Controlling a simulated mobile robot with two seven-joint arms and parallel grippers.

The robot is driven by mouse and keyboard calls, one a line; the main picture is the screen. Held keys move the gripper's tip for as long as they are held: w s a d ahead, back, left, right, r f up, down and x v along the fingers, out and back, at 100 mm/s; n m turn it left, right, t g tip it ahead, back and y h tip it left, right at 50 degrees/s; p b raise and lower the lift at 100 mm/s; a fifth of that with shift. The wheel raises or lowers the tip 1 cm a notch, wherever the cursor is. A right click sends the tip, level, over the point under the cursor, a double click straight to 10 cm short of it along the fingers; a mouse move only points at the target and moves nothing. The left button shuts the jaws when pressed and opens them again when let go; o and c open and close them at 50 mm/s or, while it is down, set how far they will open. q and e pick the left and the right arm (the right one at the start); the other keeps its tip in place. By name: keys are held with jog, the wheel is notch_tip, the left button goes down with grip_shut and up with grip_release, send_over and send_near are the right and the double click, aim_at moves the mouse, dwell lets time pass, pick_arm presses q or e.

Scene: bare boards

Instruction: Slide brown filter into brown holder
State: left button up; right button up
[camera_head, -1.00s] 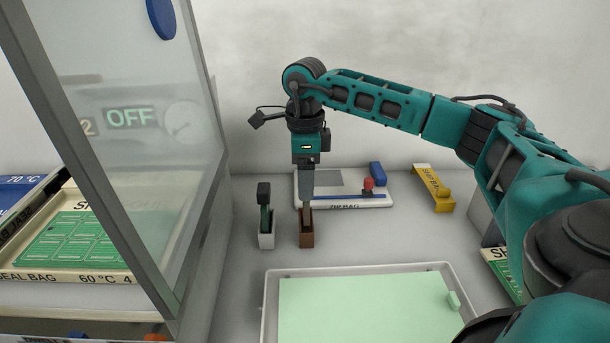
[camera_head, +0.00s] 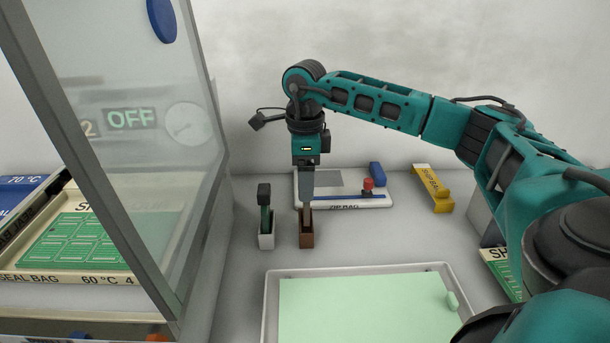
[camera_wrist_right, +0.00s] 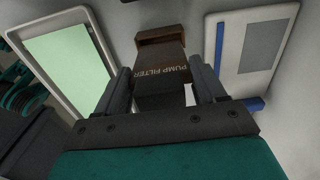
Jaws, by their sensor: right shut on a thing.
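The brown holder (camera_head: 306,241) stands upright on the work surface, near the middle of the head view. The brown filter (camera_head: 307,213) is upright, with its lower end at the holder's top opening. It looks partly inside, but how deep is hidden. My right gripper (camera_head: 306,201) points straight down above the holder and is shut on the filter. In the right wrist view, brown filter and holder parts show between and beyond the two dark fingers, with "PUMP FILTER" lettering (camera_wrist_right: 165,71). My left gripper is in neither view.
A white zip bag board (camera_head: 345,204) lies behind. A tray with a pale green mat (camera_head: 365,308) is in front. A glass-fronted cabinet (camera_head: 130,130) fills the left.

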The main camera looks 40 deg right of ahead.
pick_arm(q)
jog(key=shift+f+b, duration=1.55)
pick_arm(e)
jog(key=shift+f, duration=2.55)
jog(key=o, duration=1.1)
notch_tip(320, 180, up, 2)
jog(key=shift+r, duration=0.15)
notch_tip(320, 180, up, 10)
jog(key=shift+f+p, duration=0.1)
jog(key=shift+p, duration=0.75)
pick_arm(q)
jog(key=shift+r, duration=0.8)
pick_arm(e)
jog(key=shift+r, duration=0.45)
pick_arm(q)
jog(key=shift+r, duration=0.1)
